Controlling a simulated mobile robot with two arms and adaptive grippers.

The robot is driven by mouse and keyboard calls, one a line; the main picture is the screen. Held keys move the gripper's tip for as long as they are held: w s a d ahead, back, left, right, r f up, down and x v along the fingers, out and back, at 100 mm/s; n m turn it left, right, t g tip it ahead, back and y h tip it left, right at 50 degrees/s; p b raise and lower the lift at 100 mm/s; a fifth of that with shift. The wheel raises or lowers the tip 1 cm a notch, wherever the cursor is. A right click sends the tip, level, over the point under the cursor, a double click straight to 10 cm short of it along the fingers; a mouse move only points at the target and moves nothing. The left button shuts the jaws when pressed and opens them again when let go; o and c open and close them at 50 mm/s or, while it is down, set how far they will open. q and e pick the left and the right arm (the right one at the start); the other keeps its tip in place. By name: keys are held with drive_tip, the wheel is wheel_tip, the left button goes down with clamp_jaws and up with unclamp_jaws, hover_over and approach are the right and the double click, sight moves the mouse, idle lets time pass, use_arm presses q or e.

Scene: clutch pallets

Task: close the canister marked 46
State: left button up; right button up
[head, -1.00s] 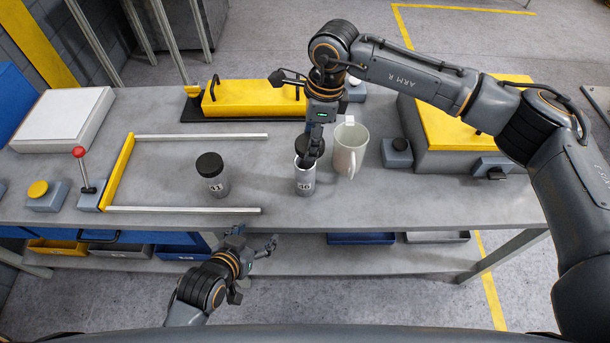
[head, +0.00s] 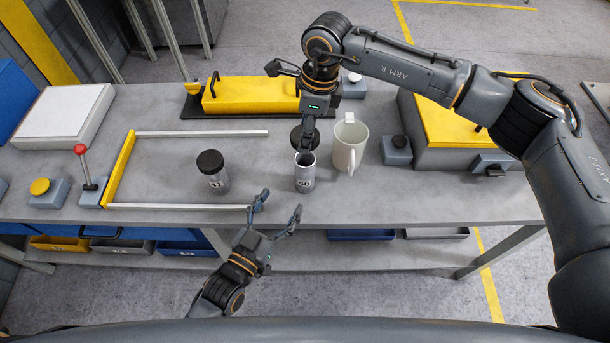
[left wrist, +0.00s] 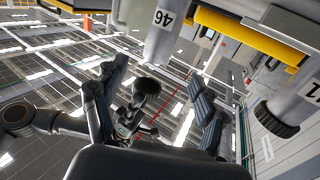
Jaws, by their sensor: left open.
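The canister marked 46 (head: 304,180) stands upright near the table's front edge, its mouth uncovered; it also shows upside down in the left wrist view (left wrist: 165,32). A black lid (head: 299,137) appears above and slightly behind its mouth in the head view, and as a dark disc in the left wrist view (left wrist: 147,86). My right gripper (head: 308,142) reaches down over the canister and appears shut on the lid; its far finger is hidden. My left gripper (head: 279,207) is open and empty, in front of the canister, fingers pointing toward it.
A second canister with a black lid (head: 214,180) stands to the left. A pale mug (head: 349,147) stands close to the right of canister 46. A yellow-handled frame with metal rails (head: 122,170) lies left. A yellow-topped box (head: 455,125) is at the right.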

sight(300, 172)
use_arm(q)
drive_tip(key=x, duration=1.2)
clamp_jaws()
